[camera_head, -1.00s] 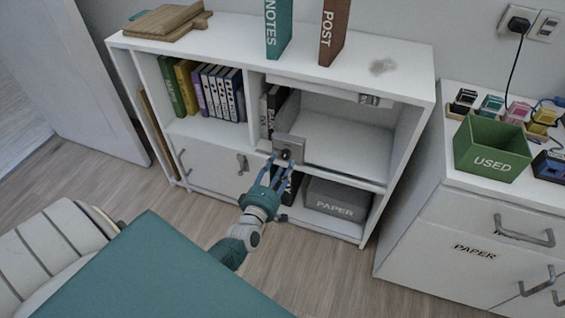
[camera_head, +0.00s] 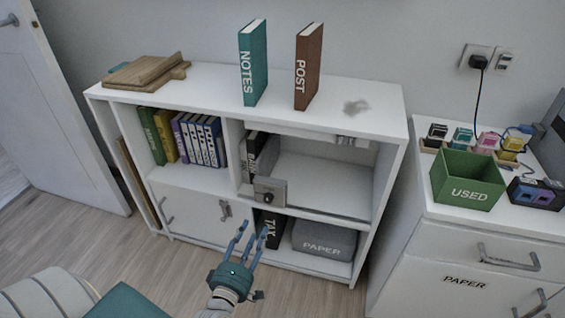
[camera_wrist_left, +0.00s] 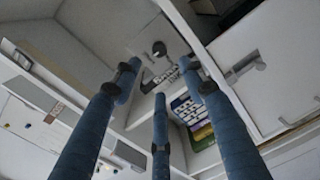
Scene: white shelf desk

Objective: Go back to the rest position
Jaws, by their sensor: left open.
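My left gripper (camera_head: 243,246) is open and empty, with its blue fingers spread. It is in front of the white shelf desk (camera_head: 240,118), below a small grey metal plate with a dark round knob (camera_head: 268,192), and apart from it. In the left wrist view the three fingers (camera_wrist_left: 155,95) reach into the picture with nothing between them. The plate's knob shows beyond them in the left wrist view (camera_wrist_left: 159,47). My right gripper is not in view.
A dark TAX binder (camera_head: 270,228) and a grey PAPER box (camera_head: 323,240) stand in the lower compartment. NOTES (camera_head: 253,65) and POST (camera_head: 307,68) books stand on top. A green USED bin (camera_head: 467,182) is on the right cabinet. Floor in front is clear.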

